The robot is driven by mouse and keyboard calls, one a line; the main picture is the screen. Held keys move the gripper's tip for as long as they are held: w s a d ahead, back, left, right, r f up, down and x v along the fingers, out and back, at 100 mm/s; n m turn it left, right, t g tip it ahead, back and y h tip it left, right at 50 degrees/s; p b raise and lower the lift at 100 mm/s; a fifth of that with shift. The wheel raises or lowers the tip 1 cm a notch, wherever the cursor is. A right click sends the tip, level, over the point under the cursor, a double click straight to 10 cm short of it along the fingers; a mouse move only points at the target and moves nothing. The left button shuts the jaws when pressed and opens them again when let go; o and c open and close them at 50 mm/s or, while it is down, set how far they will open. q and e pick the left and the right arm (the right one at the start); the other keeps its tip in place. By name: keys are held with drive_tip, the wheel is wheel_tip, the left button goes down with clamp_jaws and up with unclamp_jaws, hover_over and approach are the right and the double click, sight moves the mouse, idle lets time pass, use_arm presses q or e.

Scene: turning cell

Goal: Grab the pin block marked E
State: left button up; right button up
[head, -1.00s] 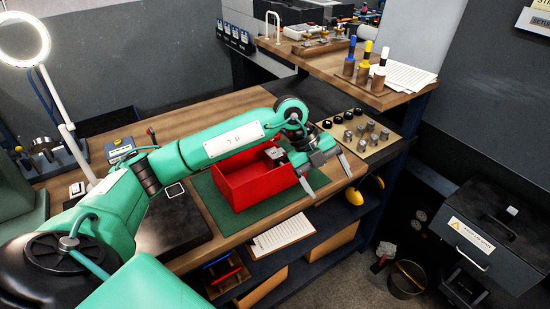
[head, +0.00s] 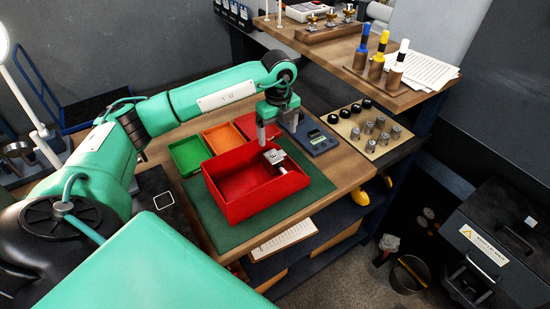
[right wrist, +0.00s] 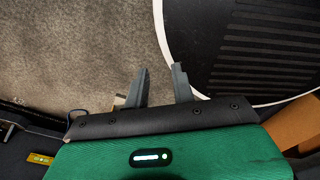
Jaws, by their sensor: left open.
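No letter E can be read on anything in view, so I cannot tell which thing is the pin block marked E. A small grey metal block (head: 275,160) sits in the right part of the red box (head: 248,210). My left gripper (head: 279,135) is open and points down behind the box's back right side, near a grey-blue device (head: 318,140). Nothing shows between its fingers. My right gripper (right wrist: 160,88) shows only in the right wrist view, with its fingers apart and empty, over the floor.
Green (head: 188,155) and orange (head: 222,138) trays lie behind the box. A tan board (head: 352,138) holds several metal cylinders and black knobs. The raised shelf (head: 335,62) at right carries blue-, yellow- and white-topped wooden stands. The green mat (head: 222,237) has bare room in front.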

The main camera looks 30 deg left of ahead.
sight(277, 155)
use_arm(q)
wheel_tip(277, 155, down, 3)
drive_tip(key=shift+w+a+r, duration=0.1)
wheel_tip(277, 155, down, 2)
drive_tip(key=shift+f+p, duration=0.2)
drive_tip(key=shift+p, duration=1)
wheel_tip(277, 155, down, 3)
drive_tip(key=shift+a+f+p, duration=0.1)
drive_tip(key=shift+a+p, duration=0.05)
drive_tip(key=shift+p, duration=0.55)
drive_tip(key=shift+f, duration=0.2)
drive_tip(key=shift+c, duration=1.2)
drive_tip(key=c, duration=1.4)
drive_tip(key=shift+r, duration=0.1)
clamp_jaws()
use_arm(e)
drive_tip(key=r, duration=0.3)
drive_tip(key=w+r, duration=0.1)
drive_tip(key=shift+w+a+r, duration=0.1)
drive_tip(key=shift+a+r, duration=0.1)
drive_tip(key=shift+a, duration=0.15)
